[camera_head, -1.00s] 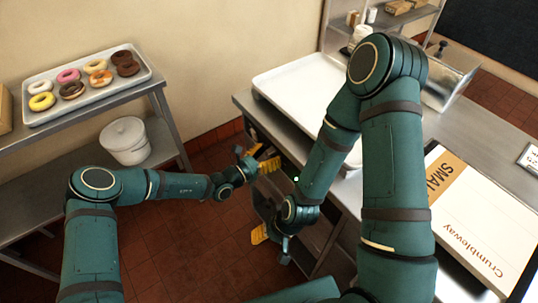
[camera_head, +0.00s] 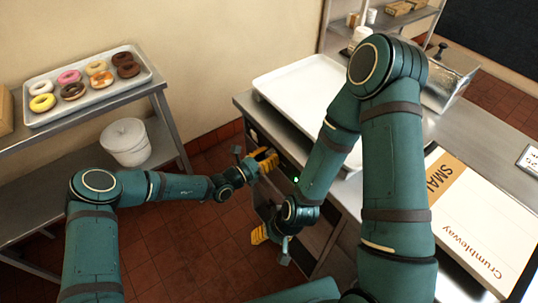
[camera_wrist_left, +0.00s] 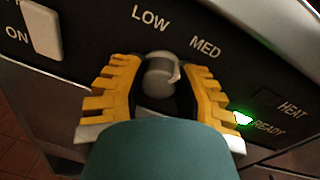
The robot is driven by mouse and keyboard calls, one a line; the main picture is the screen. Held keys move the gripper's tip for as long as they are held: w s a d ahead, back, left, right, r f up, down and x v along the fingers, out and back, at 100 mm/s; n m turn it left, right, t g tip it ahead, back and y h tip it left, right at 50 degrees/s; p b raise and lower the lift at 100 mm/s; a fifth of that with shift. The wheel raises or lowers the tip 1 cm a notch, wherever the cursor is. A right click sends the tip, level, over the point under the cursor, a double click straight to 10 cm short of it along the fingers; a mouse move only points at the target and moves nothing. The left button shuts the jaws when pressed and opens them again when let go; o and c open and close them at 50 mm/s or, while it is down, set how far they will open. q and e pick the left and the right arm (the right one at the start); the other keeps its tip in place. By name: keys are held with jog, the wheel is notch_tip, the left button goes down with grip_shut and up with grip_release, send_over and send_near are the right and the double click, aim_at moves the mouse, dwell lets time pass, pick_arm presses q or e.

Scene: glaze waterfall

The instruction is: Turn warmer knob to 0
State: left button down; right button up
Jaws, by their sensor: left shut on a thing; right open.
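The warmer knob (camera_wrist_left: 160,76) is a round grey knob on the dark control panel (camera_wrist_left: 110,35) of the warmer, in the left wrist view. The words LOW and MED stand above it; any 0 mark is not in sight. My left gripper (camera_wrist_left: 158,84) is shut on the knob, one yellow finger on each side. In the head view my left gripper (camera_head: 262,160) is at the panel on the counter's front and hides the knob. My right gripper (camera_head: 270,242) is lower, open and empty, in front of the counter.
A white ON switch (camera_wrist_left: 42,28) and a lit green READY light (camera_wrist_left: 242,118) flank the knob. A white tray (camera_head: 290,75) and a Crumbleway box (camera_head: 470,215) lie on the counter. A donut tray (camera_head: 100,95) and white bucket (camera_head: 126,142) stand on the left shelf.

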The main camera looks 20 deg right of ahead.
pick_arm(q)
jog(key=shift+r+n+p, duration=0.15)
jog(key=shift+n+p, duration=0.2)
jog(key=shift+n, duration=0.85)
jog(key=n, duration=0.2)
jog(key=shift+n+g, duration=0.3)
jog(key=n, duration=0.2)
jog(key=shift+n, duration=0.3)
jog(key=n, duration=0.3)
jog(key=shift+w, duration=0.1)
jog(key=n+g+b, duration=0.1)
jog(key=n, duration=0.3)
jog(key=shift+n+b, duration=0.3)
jog(key=n+b, duration=0.1)
jog(key=n, duration=0.5)
jog(key=shift+n+b, duration=0.3)
jog(key=shift+b, duration=0.05)
jog(key=shift+n+g, duration=0.3)
jog(key=shift+n, duration=1.6)
